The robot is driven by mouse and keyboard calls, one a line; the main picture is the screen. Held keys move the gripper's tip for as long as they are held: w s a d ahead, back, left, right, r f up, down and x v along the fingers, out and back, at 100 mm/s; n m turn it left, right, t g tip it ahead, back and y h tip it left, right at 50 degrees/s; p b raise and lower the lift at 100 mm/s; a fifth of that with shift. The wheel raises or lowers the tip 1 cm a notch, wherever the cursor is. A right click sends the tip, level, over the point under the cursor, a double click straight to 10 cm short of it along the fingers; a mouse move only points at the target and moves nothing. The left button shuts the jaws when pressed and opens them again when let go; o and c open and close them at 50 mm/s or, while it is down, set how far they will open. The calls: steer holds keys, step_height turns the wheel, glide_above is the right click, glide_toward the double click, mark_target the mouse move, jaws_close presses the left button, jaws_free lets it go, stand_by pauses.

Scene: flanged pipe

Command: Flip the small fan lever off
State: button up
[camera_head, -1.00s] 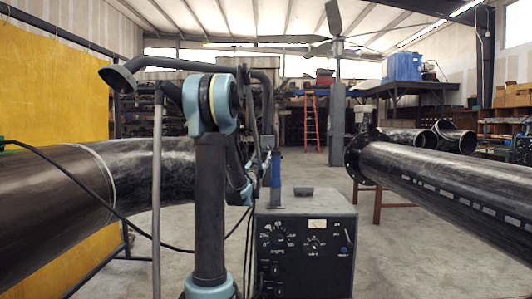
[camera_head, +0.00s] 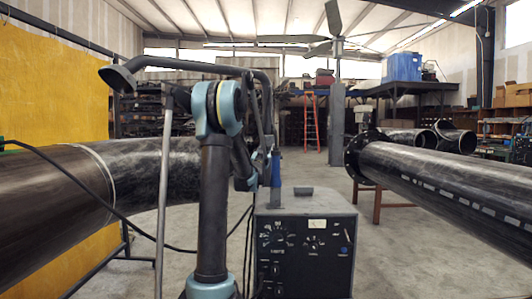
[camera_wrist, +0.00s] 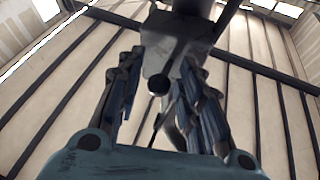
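A dark control box (camera_head: 304,275) stands on the floor right of my arm, with dials and a small meter on its front. At the right of its panel is a tiny control with a blue spot (camera_head: 344,250); whether it is the fan lever, and how it is set, is too small to tell. My gripper (camera_wrist: 160,68) shows its two fingers apart in the wrist view, with nothing clearly held. A grey block with a round black spot lies beyond them. In the head view my gripper is not clearly made out behind my arm.
A large black pipe (camera_head: 60,195) runs along the left, and a flanged pipe (camera_head: 450,183) along the right. A yellow panel (camera_head: 50,85) stands at the left. A ceiling-height fan (camera_head: 336,45) and an orange ladder (camera_head: 310,118) are behind. Bare floor lies right of the box.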

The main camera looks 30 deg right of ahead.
jaws_close()
steer(key=shift+f, duration=0.1)
steer(key=shift+w+d+f+m+t+h, duration=0.15)
steer(key=shift+f+m+t+h, duration=0.2)
steer(key=shift+h, duration=0.45)
steer(key=shift+r, duration=0.1)
steer(key=shift+o, duration=1.8)
jaws_free()
